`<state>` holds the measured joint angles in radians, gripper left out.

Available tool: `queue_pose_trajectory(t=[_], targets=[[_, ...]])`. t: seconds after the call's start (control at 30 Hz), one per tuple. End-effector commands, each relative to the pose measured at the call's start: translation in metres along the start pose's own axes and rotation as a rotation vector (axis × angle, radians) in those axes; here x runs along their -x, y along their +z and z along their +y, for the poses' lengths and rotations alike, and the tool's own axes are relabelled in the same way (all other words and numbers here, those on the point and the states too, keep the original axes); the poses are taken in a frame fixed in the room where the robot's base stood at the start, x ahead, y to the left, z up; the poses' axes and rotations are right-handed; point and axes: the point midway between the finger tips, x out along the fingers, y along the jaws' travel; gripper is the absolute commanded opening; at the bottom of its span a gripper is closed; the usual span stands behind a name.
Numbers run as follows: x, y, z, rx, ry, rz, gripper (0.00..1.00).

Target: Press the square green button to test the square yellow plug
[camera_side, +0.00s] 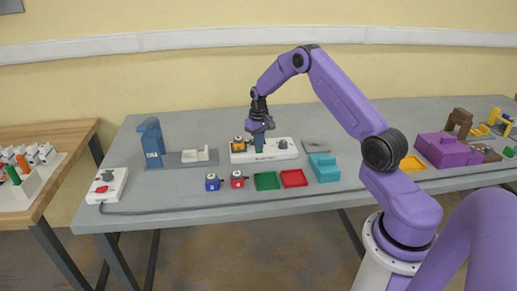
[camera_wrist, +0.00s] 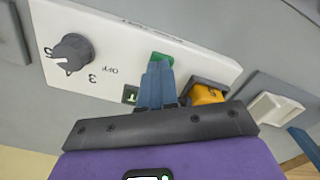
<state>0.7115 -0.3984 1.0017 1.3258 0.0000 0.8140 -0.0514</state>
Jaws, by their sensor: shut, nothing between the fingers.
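The white socket box (camera_side: 264,156) stands mid-table; its panel (camera_wrist: 105,35) fills much of the wrist view. The green button (camera_wrist: 163,57) is on that panel, partly hidden behind my fingertips. My gripper (camera_wrist: 158,72) is shut and empty, with its blue fingertips at the button; I cannot tell whether they press it. In the side view my gripper (camera_side: 259,146) points down over the box and hides the button. The yellow plug (camera_wrist: 207,95) sits in the box's socket, right of my fingers; it also shows in the side view (camera_side: 238,141).
In front of the box are a blue plug (camera_side: 213,182), a red plug (camera_side: 237,179), a green tray (camera_side: 267,181) and a red tray (camera_side: 294,178).

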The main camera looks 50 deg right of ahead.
Motion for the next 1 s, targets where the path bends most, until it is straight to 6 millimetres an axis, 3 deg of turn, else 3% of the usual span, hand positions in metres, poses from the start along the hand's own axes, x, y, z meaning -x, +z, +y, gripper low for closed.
queue_pose_trajectory(t=[0.37,1.0], targets=[[0.001,0.0,0.0,0.0,0.0,0.001,0.0],[0.038,0.0,0.0,0.0,0.0,0.001,0.0]])
